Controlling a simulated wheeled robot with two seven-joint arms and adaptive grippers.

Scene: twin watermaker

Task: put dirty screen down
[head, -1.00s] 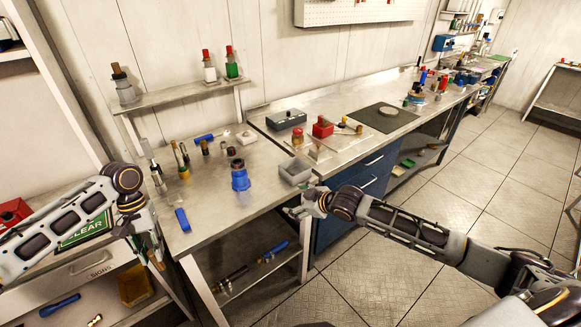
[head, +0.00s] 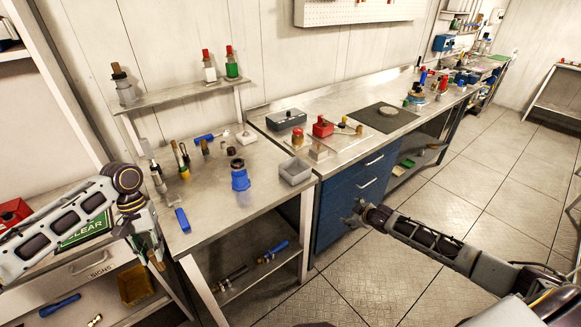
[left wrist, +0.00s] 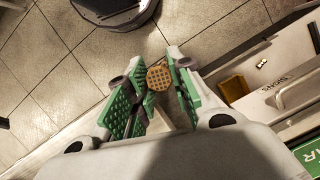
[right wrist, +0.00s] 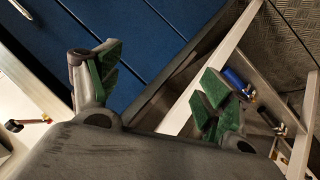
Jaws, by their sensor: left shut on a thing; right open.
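The dirty screen, a small round brown mesh disc (left wrist: 158,77), is between the green finger pads of my left gripper (left wrist: 152,88) in the left wrist view. In the head view my left gripper (head: 154,256) hangs low at the left, in front of the bench's left end, and the screen is hard to make out. My right gripper (right wrist: 148,85) is open and empty. In the head view it (head: 358,214) is beside the blue drawers, below the bench top.
An open grey bin (head: 295,172) stands at the bench's front corner. A blue housing (head: 240,178) and a blue block (head: 182,220) are on the metal bench (head: 215,218). Several bottles and tools stand at its back.

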